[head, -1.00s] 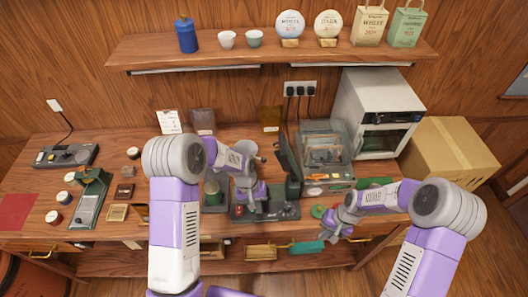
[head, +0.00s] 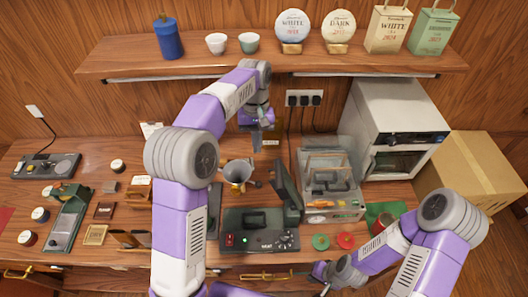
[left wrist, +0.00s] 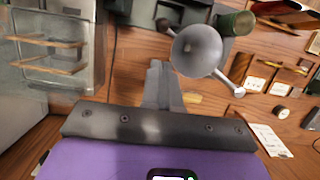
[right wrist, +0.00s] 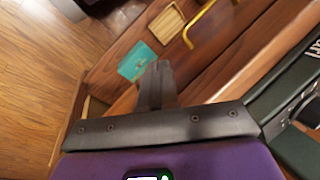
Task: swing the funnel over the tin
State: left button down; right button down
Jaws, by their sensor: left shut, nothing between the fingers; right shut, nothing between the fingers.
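The grey metal funnel (head: 238,172) stands over the back of the counter, mouth up, with a brass-coloured part below it. It also shows in the left wrist view (left wrist: 197,48), with thin arms on two sides. A green cylinder (left wrist: 235,22), which looks like the tin, stands beside the funnel, not under it; in the head view my left arm hides it. My left gripper (head: 256,148) is shut and empty, pointing down behind and slightly right of the funnel, apart from it. My right gripper (head: 320,274) is shut and empty near the counter's front edge.
A black machine with a red switch (head: 262,240) and raised lid lies in front of the funnel. A clear-lidded machine (head: 332,185) and a white oven (head: 395,125) stand to the right. The shelf (head: 280,62) overhangs the back. Small jars and tools fill the left.

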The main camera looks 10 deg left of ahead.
pick_arm(q)
jog(key=b+x, duration=0.1)
jog(key=x, duration=0.8)
jog(key=shift+f, duration=0.35)
pick_arm(e)
jog(key=shift+f, duration=0.45)
pick_arm(q)
jog(key=shift+s, duration=0.15)
pick_arm(e)
jog(key=shift+w, duration=0.1)
pick_arm(q)
jog(key=shift+s, duration=0.15)
